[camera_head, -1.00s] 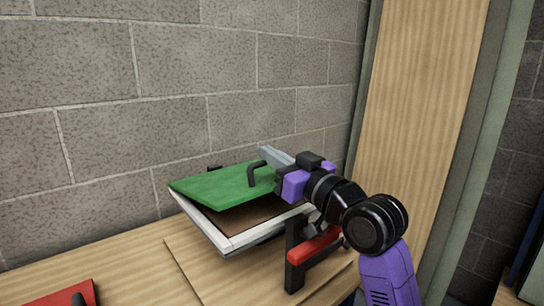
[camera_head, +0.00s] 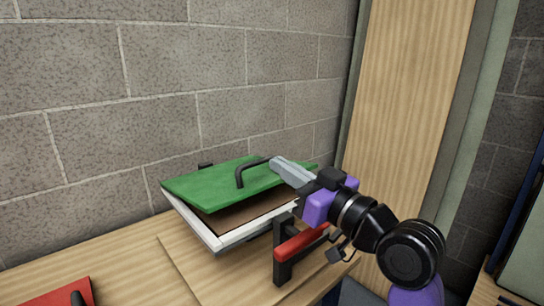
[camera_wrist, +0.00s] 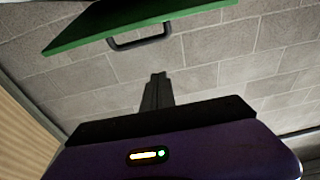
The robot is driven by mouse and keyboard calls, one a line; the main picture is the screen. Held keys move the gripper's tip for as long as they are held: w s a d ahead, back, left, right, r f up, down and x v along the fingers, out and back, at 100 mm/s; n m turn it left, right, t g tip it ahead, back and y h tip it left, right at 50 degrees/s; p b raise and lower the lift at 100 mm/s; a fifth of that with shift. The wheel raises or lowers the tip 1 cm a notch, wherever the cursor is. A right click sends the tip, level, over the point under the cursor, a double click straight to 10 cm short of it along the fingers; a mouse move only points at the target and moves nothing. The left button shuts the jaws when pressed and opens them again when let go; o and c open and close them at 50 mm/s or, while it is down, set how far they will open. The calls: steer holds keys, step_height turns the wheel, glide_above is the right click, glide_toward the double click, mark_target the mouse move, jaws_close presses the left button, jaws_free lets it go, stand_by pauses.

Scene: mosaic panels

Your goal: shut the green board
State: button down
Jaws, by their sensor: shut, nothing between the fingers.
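The green board (camera_head: 215,187) is a lid on a shallow white-framed box (camera_head: 212,240). It stands tilted partly open, with a dark gap and brown interior (camera_head: 240,215) under its near edge. A black bar handle (camera_head: 239,178) is on the board. My gripper (camera_head: 276,163) is shut and empty, its fingertips by the handle's right end in the head view; I cannot tell whether they touch. In the wrist view, the board (camera_wrist: 130,22) and handle (camera_wrist: 140,43) show at the top, apart from the shut fingers (camera_wrist: 157,78).
The box sits on a wooden bench (camera_head: 110,250) against a grey block wall (camera_head: 100,100). A black stand with a red bar (camera_head: 300,242) is just in front of the box, below my gripper. A red panel (camera_head: 50,292) lies at the lower left. A tall wooden panel (camera_head: 410,100) stands on the right.

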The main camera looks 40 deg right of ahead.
step_height(320, 180, up, 5)
steer(key=w+a+y+p, duration=0.1)
steer(key=a+p, duration=0.2)
steer(key=p, duration=0.4)
steer(key=g+h+p, duration=0.1)
steer(key=g+p, duration=0.2)
steer(key=p, duration=1.1)
glide_above(261, 181)
steer(key=w, duration=0.1)
step_height(261, 181, down, 2)
steer(key=shift+d+f, duration=0.1)
steer(key=f, duration=0.2)
steer(key=shift+s+f, duration=0.2)
steer(key=shift+f, duration=0.15)
steer(key=shift+s+f, duration=0.25)
steer(key=shift+f, duration=0.35)
